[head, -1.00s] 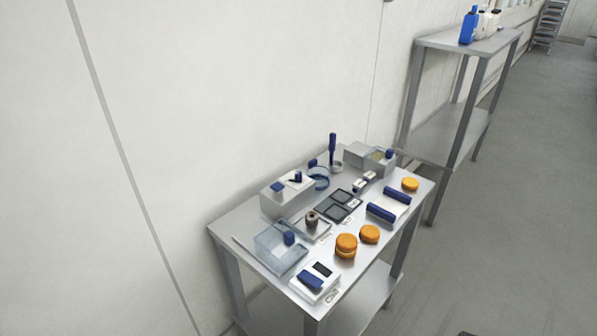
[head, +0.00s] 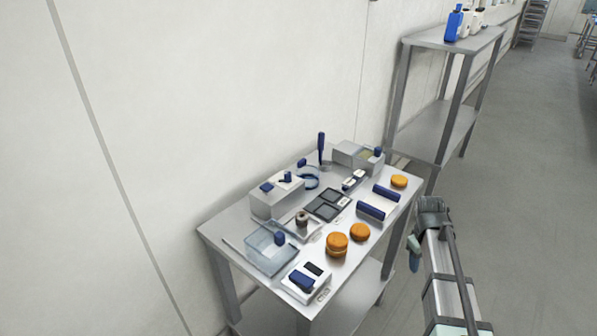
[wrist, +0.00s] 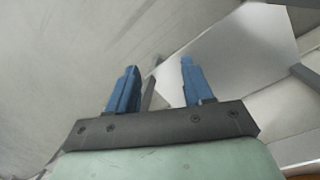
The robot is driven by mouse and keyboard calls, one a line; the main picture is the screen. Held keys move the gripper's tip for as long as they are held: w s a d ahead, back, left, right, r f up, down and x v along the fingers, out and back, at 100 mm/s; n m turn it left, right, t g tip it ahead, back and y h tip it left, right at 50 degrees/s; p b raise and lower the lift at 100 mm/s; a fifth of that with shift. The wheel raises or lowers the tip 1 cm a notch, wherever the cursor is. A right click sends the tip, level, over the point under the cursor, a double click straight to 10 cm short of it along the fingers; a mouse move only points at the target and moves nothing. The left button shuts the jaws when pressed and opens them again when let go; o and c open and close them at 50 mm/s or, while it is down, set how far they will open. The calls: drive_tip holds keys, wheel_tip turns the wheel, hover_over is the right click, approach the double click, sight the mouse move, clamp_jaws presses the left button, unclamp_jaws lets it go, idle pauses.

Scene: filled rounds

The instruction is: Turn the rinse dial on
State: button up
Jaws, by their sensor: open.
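A grey box (head: 268,203) at the back left of the steel table (head: 237,225) has a white plate with a dark blue knob (head: 287,177) on top. A blue block (head: 266,187) sits beside the plate. This may be the rinse dial, but no label is readable. Another grey box (head: 346,155) with a blue part (head: 378,152) stands at the back right. My gripper (wrist: 158,72) is open and empty, its blue fingers apart in the wrist view.
A clear tray (head: 262,256), a white device with blue parts (head: 306,282), orange round items (head: 337,244) and blue rolls (head: 371,211) crowd the table. A taller steel shelf (head: 432,45) with bottles stands behind. Floor is open at right.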

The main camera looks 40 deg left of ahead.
drive_tip(key=w+a+r+n, duration=0.2)
drive_tip(key=a+r+n, duration=0.1)
drive_tip(key=a+r, duration=0.7)
wheel_tip(320, 180, up, 21)
drive_tip(key=n+y, duration=0.1)
drive_tip(key=n, duration=1.1)
hover_over(288, 173)
drive_tip(key=shift+g, duration=0.3)
wheel_tip(288, 173, down, 14)
drive_tip(key=shift+a+r, duration=0.1)
clamp_jaws()
